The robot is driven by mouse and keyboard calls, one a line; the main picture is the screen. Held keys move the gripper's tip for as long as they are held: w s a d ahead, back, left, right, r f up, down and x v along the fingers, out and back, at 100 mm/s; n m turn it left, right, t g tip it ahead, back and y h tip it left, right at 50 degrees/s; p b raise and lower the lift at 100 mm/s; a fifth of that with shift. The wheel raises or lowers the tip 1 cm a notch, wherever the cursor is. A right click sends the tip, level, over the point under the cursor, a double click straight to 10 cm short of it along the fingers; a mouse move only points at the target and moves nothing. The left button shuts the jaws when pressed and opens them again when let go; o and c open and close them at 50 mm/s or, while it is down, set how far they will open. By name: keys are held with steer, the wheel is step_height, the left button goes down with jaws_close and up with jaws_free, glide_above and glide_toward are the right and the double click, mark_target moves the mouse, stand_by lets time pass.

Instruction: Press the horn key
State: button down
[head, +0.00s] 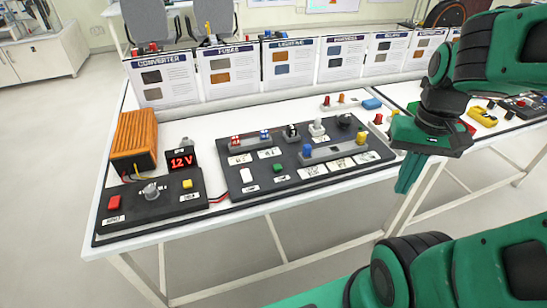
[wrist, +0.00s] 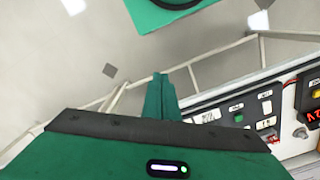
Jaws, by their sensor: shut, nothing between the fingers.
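A black control board (head: 237,178) lies on the white table, with small labels that I cannot read, so I cannot tell which part is the horn key. It carries a white key (head: 246,176) and a green key (head: 277,168) near its front edge. In the wrist view the green key (wrist: 238,117) and white key (wrist: 266,106) show at the right. My gripper (head: 402,188) is shut and empty, pointing down at the right of the board, near the table's front edge. Its fingers (wrist: 160,78) also show together in the wrist view, apart from the board.
At the left, a second black panel holds a red button (head: 114,203), a grey knob (head: 150,189) and a yellow button (head: 187,184). An orange converter (head: 135,139) and a 12 V display (head: 182,161) stand behind it. Upright cards (head: 220,78) line the back. Floor in front is clear.

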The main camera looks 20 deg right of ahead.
steer(key=shift+w+a, duration=0.15)
steer(key=shift+w, duration=0.1)
steer(key=w+n+h, duration=0.2)
steer(key=w+n, duration=0.3)
steer(key=w, duration=0.2)
steer(key=n+t+h, duration=0.6)
steer(key=n, duration=1.2)
glide_above(275, 168)
step_height(275, 168, down, 5)
steer(key=shift+r, duration=0.15)
steer(key=shift+s+f, duration=0.1)
steer(key=shift+f, duration=4.3)
